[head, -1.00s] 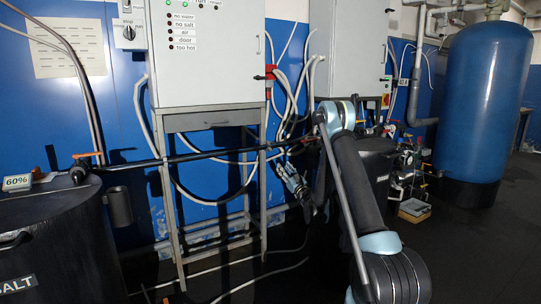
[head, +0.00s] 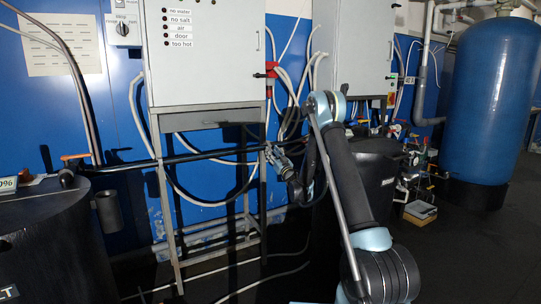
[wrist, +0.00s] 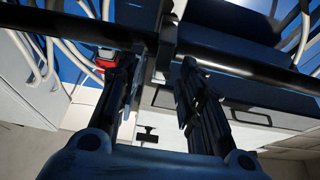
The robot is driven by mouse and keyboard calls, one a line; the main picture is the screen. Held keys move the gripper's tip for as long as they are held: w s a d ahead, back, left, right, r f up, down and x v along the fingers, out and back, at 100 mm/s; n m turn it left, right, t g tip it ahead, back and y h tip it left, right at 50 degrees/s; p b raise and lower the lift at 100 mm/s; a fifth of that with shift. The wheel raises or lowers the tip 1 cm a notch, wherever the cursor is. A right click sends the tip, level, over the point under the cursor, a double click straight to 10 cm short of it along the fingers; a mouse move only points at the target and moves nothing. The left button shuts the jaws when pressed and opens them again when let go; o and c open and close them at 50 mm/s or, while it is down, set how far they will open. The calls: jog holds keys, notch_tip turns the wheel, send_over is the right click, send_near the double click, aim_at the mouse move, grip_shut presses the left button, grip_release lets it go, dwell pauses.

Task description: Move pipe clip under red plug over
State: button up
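The red plug (head: 271,69) is on the right side of the left grey cabinet in the head view. It also shows beside the left finger in the wrist view (wrist: 106,62). A black pipe (head: 216,153) runs level below the cabinet and crosses the top of the wrist view (wrist: 240,62). A dark upright piece on this pipe (wrist: 168,42), probably the pipe clip, shows between my fingertips. My gripper (wrist: 162,70) is open, its fingers apart on either side of the piece's lower end. In the head view, my gripper (head: 270,150) is at the pipe by the stand's right leg; contact cannot be told.
The left cabinet (head: 205,60) stands on a grey metal frame (head: 166,215). Loose grey cables (head: 290,90) hang right of it. A black tank (head: 45,240) is at the left; a tall blue tank (head: 487,110) is at the right. Dark floor lies between.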

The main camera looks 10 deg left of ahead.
aim_at(270, 147)
jog(key=shift+w+a+r, duration=0.1)
jog(key=shift+w+a, duration=0.05)
jog(key=shift+a, duration=0.1)
grip_shut()
jog(key=shift+r+g+h, duration=0.2)
jog(key=shift+g+h, duration=0.1)
jog(key=shift+w+a+r+g+h, duration=0.15)
jog(key=shift+r+g+h, duration=0.3)
jog(key=shift+g, duration=0.35)
jog(key=shift+w+a+r+g+h, duration=0.1)
jog(key=shift+w+r+g+h, duration=0.1)
jog(key=shift+g+h, duration=0.3)
jog(key=shift+w+a+r+g+h, duration=0.15)
jog(key=shift+g+h, duration=0.1)
jog(key=shift+g, duration=0.35)
jog(key=shift+r+g+h, duration=0.15)
jog(key=shift+g+h, duration=0.15)
jog(key=shift+g, duration=0.1)
